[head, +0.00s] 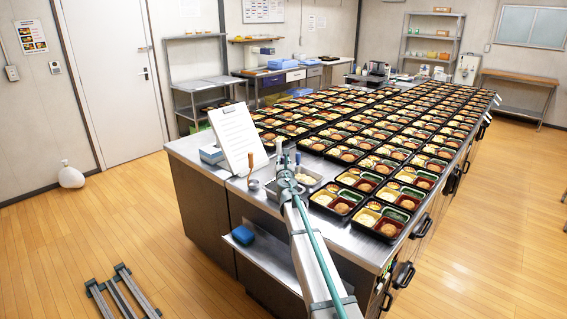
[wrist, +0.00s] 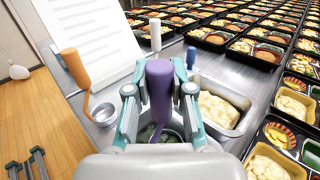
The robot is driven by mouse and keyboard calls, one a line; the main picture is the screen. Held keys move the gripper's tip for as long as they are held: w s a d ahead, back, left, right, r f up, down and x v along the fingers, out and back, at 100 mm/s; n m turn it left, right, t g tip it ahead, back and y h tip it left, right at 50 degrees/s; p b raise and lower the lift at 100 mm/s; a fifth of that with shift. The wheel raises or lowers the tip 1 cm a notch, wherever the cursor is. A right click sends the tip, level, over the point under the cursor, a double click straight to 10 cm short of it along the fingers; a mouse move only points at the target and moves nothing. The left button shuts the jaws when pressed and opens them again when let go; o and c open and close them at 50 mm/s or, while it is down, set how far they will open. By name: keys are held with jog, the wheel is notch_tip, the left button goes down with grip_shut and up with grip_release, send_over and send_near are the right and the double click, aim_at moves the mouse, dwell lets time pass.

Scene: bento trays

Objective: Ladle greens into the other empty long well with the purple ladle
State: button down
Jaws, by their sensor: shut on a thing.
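My gripper (wrist: 158,98) is shut on the upright handle of the purple ladle (wrist: 159,75). The ladle's bowl is hidden below the gripper. Dark greens (wrist: 150,133) show partly in a metal container under the gripper. In the head view my gripper (head: 288,180) is over the containers at the bench's left end. The nearest bento tray (head: 364,232) has a pale-filled well, a red well with a brown item and green wells. In the wrist view, a long green well (wrist: 312,155) at the right edge looks empty, but is cut off. Which long well is meant I cannot tell.
An orange-handled ladle (wrist: 75,68) stands left of my gripper. A metal pan of pale food (wrist: 220,108) is close on the right. A clipboard (head: 238,138) stands behind left. Rows of trays fill the bench.

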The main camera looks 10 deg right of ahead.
jog(key=shift+r+p, duration=3.35)
jog(key=shift+r, duration=0.5)
